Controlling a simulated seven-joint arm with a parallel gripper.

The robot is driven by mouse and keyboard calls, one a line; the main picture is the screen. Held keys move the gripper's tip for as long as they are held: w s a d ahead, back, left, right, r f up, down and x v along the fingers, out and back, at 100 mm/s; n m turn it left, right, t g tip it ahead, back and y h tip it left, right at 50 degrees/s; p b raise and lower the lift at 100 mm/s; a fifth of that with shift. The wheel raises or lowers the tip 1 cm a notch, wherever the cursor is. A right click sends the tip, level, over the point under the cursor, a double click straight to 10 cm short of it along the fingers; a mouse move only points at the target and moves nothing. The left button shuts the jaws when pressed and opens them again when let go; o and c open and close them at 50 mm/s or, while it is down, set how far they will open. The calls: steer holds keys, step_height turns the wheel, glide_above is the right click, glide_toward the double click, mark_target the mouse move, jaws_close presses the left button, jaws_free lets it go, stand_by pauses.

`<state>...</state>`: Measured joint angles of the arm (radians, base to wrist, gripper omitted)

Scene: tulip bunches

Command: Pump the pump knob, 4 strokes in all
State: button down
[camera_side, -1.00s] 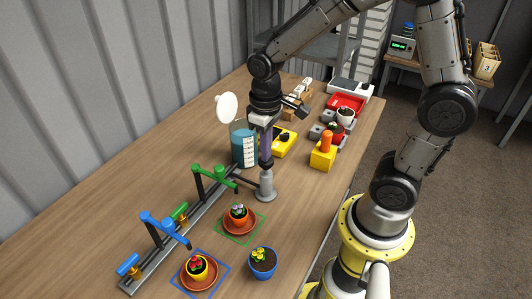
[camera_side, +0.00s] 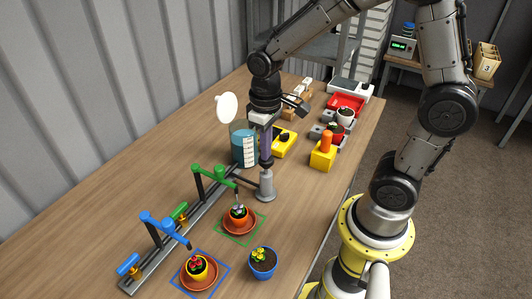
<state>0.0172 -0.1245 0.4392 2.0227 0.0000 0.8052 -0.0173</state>
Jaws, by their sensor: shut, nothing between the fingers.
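The pump is a grey cylinder (camera_side: 266,187) standing on the wooden table, with a dark pipe joining it to the rail. My gripper (camera_side: 266,165) points straight down directly over the pump's top. Its fingers are shut with nothing held between them. The pump knob is not clearly distinguishable at the finger ends, and I cannot tell whether the fingertips touch it. A green spout (camera_side: 210,172) leans over an orange pot (camera_side: 239,217) on a saucer inside a green square. A blue spout (camera_side: 160,220) reaches toward a yellow-orange pot (camera_side: 199,267) inside a blue square.
A yellow block with an orange top (camera_side: 323,157), a yellow box (camera_side: 285,144) and a red tray (camera_side: 346,104) lie farther back. A blue pot (camera_side: 262,265) is in front. The left table area is clear.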

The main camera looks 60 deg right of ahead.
steer(key=shift+r, duration=2.55)
steer(key=shift+r, duration=0.35)
steer(key=s+r+t, duration=0.2)
steer(key=s+r, duration=0.1)
steer(key=s, duration=0.3)
steer(key=s+r+t, duration=0.3)
steer(key=s, duration=0.3)
steer(key=shift+s+a+r+t, duration=0.25)
steer(key=shift+s+t, duration=0.05)
steer(key=c, duration=1.6)
jaws_free()
